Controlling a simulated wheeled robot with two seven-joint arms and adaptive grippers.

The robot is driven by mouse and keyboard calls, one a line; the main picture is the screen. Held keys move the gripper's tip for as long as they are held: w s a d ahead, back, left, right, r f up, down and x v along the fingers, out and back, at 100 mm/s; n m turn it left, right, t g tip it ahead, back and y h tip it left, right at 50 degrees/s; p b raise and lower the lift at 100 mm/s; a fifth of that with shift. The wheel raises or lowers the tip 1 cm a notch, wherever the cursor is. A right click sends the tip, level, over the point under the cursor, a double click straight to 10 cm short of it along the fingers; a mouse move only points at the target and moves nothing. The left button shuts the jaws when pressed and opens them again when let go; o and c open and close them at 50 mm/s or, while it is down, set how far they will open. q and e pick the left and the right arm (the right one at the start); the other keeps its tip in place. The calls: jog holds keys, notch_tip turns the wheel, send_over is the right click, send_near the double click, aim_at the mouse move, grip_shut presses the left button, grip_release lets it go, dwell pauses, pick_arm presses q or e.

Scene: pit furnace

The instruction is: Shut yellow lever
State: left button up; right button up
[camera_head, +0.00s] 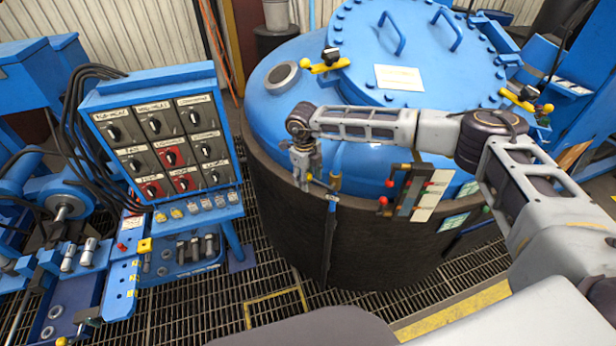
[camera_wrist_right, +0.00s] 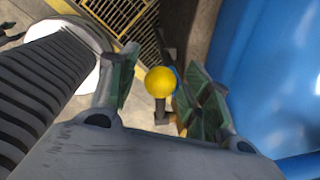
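A yellow ball knob (camera_wrist_right: 160,82) on a short dark stem, the end of the yellow lever, shows in the right wrist view. It lies between the two green-padded fingers of my right gripper (camera_wrist_right: 162,92), with a gap to the left finger and the right finger close beside it. I cannot tell whether that finger touches it. In the head view my right gripper (camera_head: 306,180) points down at the front left side of the blue furnace vessel (camera_head: 270,125). Only a speck of yellow shows by its fingertips. My right gripper is open. My left gripper is not in view.
Two yellow-handled clamps (camera_head: 326,66) (camera_head: 517,98) sit on the round blue lid (camera_head: 410,50). A control panel with several dark knobs (camera_head: 165,140) stands to the left. Pipes and a gauge board (camera_head: 412,190) stand on the vessel's front, right of the gripper.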

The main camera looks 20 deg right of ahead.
grip_shut()
jog(key=shift+w+a+f+g+h+b, duration=0.2)
jog(key=shift+f+g+h+b, duration=0.3)
jog(key=shift+f+h+b, duration=0.35)
jog(key=shift+f+g+h+b, duration=0.5)
jog(key=shift+g+h+b, duration=0.15)
jog(key=shift+b, duration=0.45)
jog(key=shift+o, duration=0.5)
grip_release()
jog(key=shift+r, duration=0.1)
